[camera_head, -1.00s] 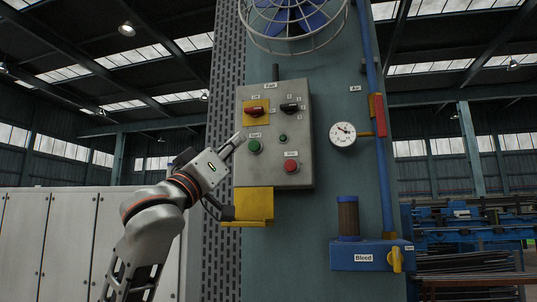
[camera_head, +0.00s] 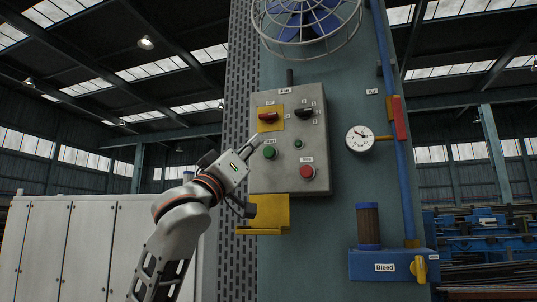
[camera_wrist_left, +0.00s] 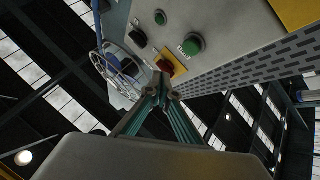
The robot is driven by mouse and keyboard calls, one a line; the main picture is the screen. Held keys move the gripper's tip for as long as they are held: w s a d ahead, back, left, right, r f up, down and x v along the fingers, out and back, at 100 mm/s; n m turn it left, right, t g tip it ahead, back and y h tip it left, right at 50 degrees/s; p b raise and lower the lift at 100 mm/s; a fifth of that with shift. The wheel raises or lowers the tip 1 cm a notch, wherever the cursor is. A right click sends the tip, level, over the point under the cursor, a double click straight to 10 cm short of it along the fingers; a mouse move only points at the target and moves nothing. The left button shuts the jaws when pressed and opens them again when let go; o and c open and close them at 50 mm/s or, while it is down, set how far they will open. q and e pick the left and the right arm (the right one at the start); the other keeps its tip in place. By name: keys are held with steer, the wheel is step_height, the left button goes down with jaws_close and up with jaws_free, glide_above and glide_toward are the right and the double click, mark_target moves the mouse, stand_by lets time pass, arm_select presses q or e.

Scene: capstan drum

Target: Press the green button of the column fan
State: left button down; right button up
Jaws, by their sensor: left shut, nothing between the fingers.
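The grey fan control box (camera_head: 261,182) is fixed to the column. Its green Start button (camera_head: 270,152) is at the left, below the red switch on a yellow plate; it also shows in the left wrist view (camera_wrist_left: 194,44). My left gripper (camera_head: 257,142) is shut and empty, just up and left of the button in the head view. In the left wrist view its fingertips (camera_wrist_left: 163,92) point near the red switch (camera_wrist_left: 166,66), with the green button farther up and right. I see no contact with the button. My right gripper is out of view.
A small green lamp (camera_head: 298,143), a red Stop button (camera_head: 307,171) and a black switch (camera_head: 304,113) share the panel. A yellow bracket (camera_head: 270,213) sticks out below. The caged fan (camera_head: 312,18) is above; a gauge (camera_head: 359,139) is at the right.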

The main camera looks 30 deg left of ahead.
mark_target(263, 151)
arm_select(q)
steer(key=w, duration=0.2)
steer(key=w+a, duration=0.1)
steer(key=w, duration=0.2)
steer(key=shift+w+a+p, duration=0.15)
steer(key=shift+w+p, duration=0.1)
steer(key=shift+p, duration=0.1)
steer(key=shift+h, duration=0.3)
steer(key=shift+w, duration=0.1)
stand_by(0.8)
steer(key=shift+w+p, duration=0.15)
steer(key=shift+p, duration=0.15)
steer(key=shift+w+a, duration=0.1)
steer(key=shift+w, duration=0.1)
